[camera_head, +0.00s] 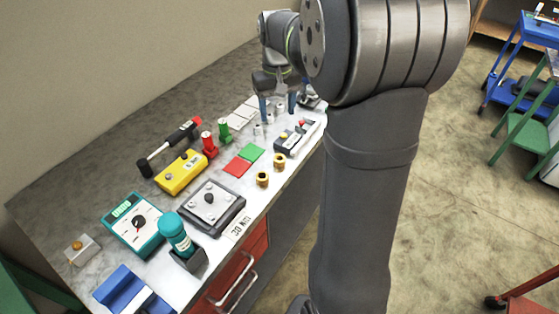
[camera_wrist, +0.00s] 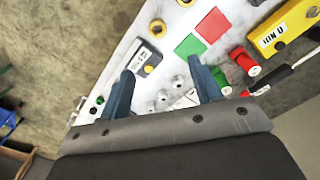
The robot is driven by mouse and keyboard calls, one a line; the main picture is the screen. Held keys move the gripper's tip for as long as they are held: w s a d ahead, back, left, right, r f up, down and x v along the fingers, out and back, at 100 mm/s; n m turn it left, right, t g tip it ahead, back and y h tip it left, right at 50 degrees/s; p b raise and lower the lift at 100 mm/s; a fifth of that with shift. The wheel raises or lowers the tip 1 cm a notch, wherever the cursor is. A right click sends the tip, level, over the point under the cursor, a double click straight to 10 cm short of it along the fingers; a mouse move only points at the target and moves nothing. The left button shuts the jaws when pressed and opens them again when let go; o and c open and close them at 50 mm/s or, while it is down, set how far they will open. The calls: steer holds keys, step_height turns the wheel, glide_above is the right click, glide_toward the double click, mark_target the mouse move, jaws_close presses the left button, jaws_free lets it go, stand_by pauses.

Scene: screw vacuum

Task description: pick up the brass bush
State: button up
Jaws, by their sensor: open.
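Two brass bushes stand on the bench in the head view, one (camera_head: 262,179) nearer and one (camera_head: 279,160) a little farther back. In the wrist view one bush (camera_wrist: 157,27) shows near the top, ahead of the fingers, and the other (camera_wrist: 186,2) is cut off by the top edge. My gripper (camera_head: 277,106) is at the far end of the bench, beyond both bushes. In the wrist view my gripper (camera_wrist: 161,66) has its two blue fingers wide apart, with nothing held. It touches neither bush.
Small silver cylinders (camera_wrist: 177,83) lie in view between the fingers. A grey labelled box (camera_head: 297,134) stands just right of the bushes' far side. Red (camera_head: 235,166) and green (camera_head: 251,152) squares lie left of them. The bench's front edge is close to the bushes.

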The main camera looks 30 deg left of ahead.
steer(key=f, duration=0.1)
glide_above(279, 155)
steer(key=s, duration=0.2)
steer(key=shift+n, duration=0.4)
steer(key=f, duration=1.1)
steer(key=shift+w+d+f, duration=0.2)
steer(key=shift+d+f, duration=0.05)
steer(key=shift+d, duration=0.05)
steer(key=shift+w+f, duration=0.2)
steer(key=shift+f, duration=1.15)
steer(key=shift+w+f, duration=0.15)
steer(key=shift+f, duration=1.15)
steer(key=c, duration=1.2)
